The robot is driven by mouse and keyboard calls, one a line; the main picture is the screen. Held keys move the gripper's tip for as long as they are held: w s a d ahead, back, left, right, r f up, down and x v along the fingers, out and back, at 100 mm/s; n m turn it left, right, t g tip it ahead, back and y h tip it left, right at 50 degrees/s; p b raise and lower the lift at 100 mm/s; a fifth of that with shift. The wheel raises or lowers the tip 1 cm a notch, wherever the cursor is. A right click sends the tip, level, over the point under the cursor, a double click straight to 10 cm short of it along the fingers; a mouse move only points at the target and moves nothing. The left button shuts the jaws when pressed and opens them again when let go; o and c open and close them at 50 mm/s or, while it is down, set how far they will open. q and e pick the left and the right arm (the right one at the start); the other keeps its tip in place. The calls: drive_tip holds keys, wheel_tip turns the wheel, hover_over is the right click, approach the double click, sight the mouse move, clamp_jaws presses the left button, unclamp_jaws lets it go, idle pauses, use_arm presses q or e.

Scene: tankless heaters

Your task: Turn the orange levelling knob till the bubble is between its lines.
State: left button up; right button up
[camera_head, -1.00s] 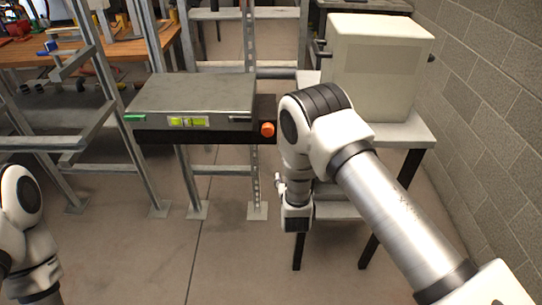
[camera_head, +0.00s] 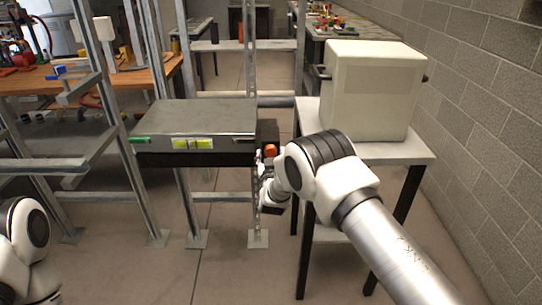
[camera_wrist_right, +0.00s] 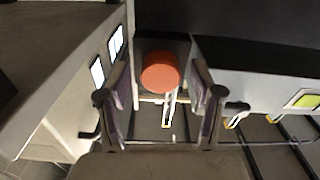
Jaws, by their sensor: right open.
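The orange knob (camera_head: 270,150) sits at the right end of the dark rail under a flat grey metal box (camera_head: 195,117). It also shows in the right wrist view (camera_wrist_right: 160,72), ahead of and between my fingers. The yellow-green level vial (camera_head: 193,143) is on the box's front; its bubble is too small to read. Part of a yellow-green window shows in the right wrist view (camera_wrist_right: 303,101). My right gripper (camera_head: 262,172) is open, just below and in front of the knob, with nothing held. Of my left arm, only links show at lower left; its gripper is out of view.
A grey side table (camera_head: 425,150) bearing a cream cabinet (camera_head: 372,92) stands right of the knob, close to my right arm. Metal frame posts (camera_head: 185,205) stand below the box. A block wall (camera_head: 490,120) bounds the right. The floor in front is clear.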

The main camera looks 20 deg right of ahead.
drive_tip(key=shift+r, duration=0.1)
drive_tip(key=shift+s+a, duration=0.1)
drive_tip(key=c, duration=1.1)
drive_tip(key=shift+c, duration=0.2)
drive_tip(key=shift+m, duration=0.3)
